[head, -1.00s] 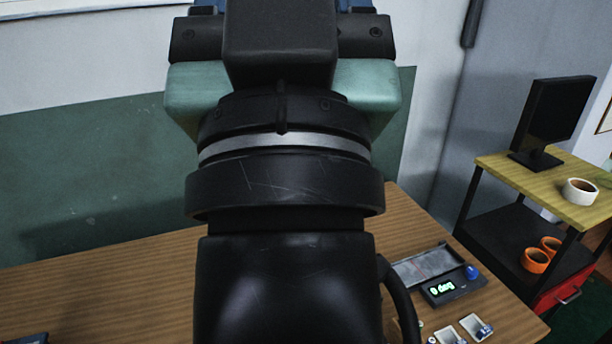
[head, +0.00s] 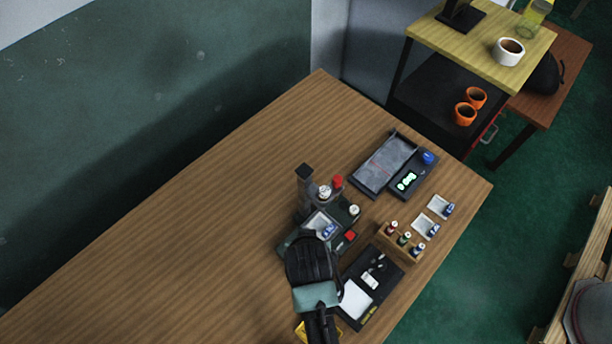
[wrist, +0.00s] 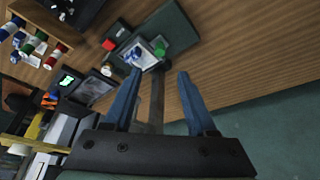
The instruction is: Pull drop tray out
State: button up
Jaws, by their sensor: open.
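The film tower, a dark device with an upright post (head: 305,185), stands on the wooden table, its base (head: 290,243) partly behind my arm. A small pale tray (head: 318,222) with a blue piece sits in the base and looks like the drop tray. In the wrist view the pale tray (wrist: 147,57) lies just beyond the fingertips, with a red knob and a green knob on either side. My gripper (wrist: 160,73) is open, its two blue fingers apart. A grey bar shows between them, and nothing is visibly gripped. My arm hides the gripper in the head view.
Right of the tower are a long grey tray (head: 385,163) beside a box with a green display (head: 407,181), two small white trays with blue pieces, and a wooden rack (head: 401,243) of small bottles. A black mat (head: 372,285) lies in front. The table's left is clear.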

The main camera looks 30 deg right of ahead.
jog(key=x, duration=1.1)
jog(key=shift+w+d+f, duration=0.15)
jog(key=shift+w+f, duration=0.05)
jog(key=shift+f, duration=0.05)
jog(key=shift+c, duration=0.4)
grip_shut()
dwell(0.8)
